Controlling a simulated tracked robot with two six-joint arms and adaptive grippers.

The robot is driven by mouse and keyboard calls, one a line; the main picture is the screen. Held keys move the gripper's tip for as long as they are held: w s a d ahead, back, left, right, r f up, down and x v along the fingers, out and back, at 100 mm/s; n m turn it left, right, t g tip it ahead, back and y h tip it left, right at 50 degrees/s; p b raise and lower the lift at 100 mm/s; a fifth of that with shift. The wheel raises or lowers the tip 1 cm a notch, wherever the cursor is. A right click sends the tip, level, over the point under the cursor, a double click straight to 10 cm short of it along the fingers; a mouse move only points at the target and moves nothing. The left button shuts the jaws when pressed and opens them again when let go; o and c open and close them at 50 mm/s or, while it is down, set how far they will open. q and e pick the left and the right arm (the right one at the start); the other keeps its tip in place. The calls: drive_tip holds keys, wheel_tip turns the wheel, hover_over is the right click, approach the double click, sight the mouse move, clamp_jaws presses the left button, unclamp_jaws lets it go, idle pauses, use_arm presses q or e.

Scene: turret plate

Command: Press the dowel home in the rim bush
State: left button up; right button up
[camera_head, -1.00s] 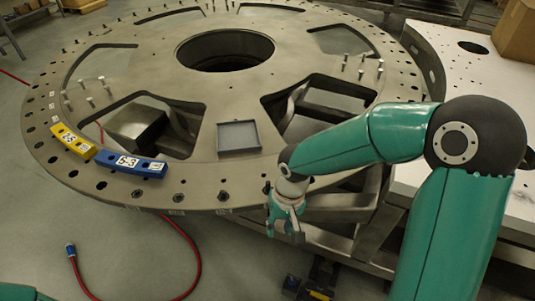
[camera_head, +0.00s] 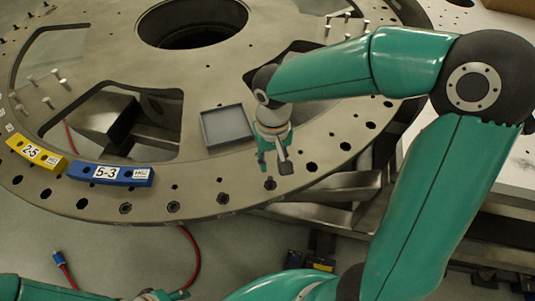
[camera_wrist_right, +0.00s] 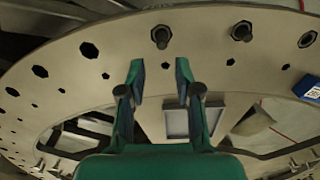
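The round metal plate (camera_head: 340,150) has a rim with a row of holes. In the right wrist view, dark round pieces stand in two rim holes; one looks like a dowel in a bush (camera_wrist_right: 161,37), the other (camera_wrist_right: 241,31) is similar. I cannot tell how deep either sits. My right gripper (camera_head: 273,167) hangs over the rim beside the grey tray, near a dark-filled hole (camera_head: 270,184). In the wrist view its two fingers (camera_wrist_right: 160,67) are apart with nothing between them. Part of my left gripper (camera_head: 163,295) shows at the bottom edge; its fingers are unclear.
A shallow grey tray (camera_head: 227,127) lies on the plate. A yellow block (camera_head: 36,153) and a blue block (camera_head: 110,174) lie on the rim at left. Short pins (camera_head: 45,88) stand farther in. A red hose (camera_head: 190,260) hangs below. Large cut-outs open the plate.

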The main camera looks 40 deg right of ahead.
sight(270, 177)
drive_tip(key=shift+w+a+f+b, duration=0.1)
drive_tip(key=shift+w+f+b, duration=0.05)
drive_tip(key=shift+f+b, duration=3.2)
drive_tip(key=shift+f+p, duration=0.35)
drive_tip(key=shift+p, duration=0.1)
clamp_jaws()
